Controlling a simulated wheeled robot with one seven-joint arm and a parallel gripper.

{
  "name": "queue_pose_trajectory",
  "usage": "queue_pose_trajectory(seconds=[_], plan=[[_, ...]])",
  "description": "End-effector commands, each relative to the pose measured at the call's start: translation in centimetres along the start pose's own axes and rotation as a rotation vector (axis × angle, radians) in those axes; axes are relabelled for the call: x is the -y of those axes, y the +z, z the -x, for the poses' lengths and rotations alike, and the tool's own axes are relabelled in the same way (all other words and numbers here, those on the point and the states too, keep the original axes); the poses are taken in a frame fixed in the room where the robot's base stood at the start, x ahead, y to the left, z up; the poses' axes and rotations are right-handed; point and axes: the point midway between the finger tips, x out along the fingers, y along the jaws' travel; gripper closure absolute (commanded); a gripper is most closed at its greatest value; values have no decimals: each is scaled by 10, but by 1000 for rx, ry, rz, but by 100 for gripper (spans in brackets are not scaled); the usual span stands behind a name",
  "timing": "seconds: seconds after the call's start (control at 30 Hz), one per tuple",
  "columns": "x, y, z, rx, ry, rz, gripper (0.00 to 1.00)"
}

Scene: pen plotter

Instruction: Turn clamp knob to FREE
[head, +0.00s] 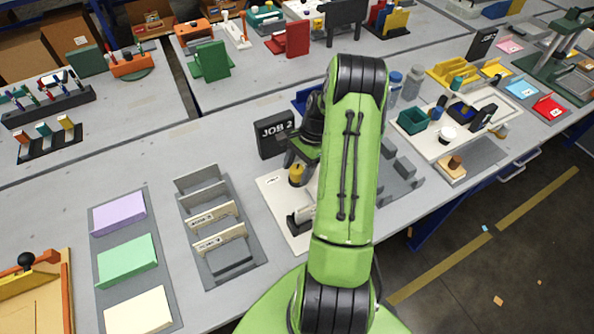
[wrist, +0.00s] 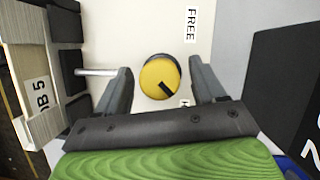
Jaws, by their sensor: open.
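The clamp knob (wrist: 158,72) is a round yellow cap with a dark pointer mark and a dark base. In the wrist view its mark points to the lower right, toward a partly hidden label starting with H. The label FREE (wrist: 191,24) is printed above and to the right of the knob. In the head view the knob (head: 297,174) stands on a white plate (head: 274,200). My gripper (wrist: 161,80) is open, one finger on each side of the knob, with visible gaps. In the head view my gripper (head: 299,154) is just above the knob, and my arm hides much of the plate.
A black JOB 2 sign (head: 275,134) stands close behind my gripper. A grey rack with upright cards (head: 226,240) lies to the left. A metal rod (wrist: 95,72) runs beside the left finger in the wrist view. Blue and grey bottles (head: 412,84) stand right of my arm.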

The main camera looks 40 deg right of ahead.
Motion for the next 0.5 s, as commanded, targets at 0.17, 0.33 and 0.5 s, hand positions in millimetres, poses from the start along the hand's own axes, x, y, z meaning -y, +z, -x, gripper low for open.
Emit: queue_pose_trajectory(seconds=[0.17, 0.33, 0.5], plan=[[0, 0, -2, 0, 1, 0, 31], [0, 0, -2, 0, 0, 1, 43], [0, 0, -2, 0, 0, 1, 69]])
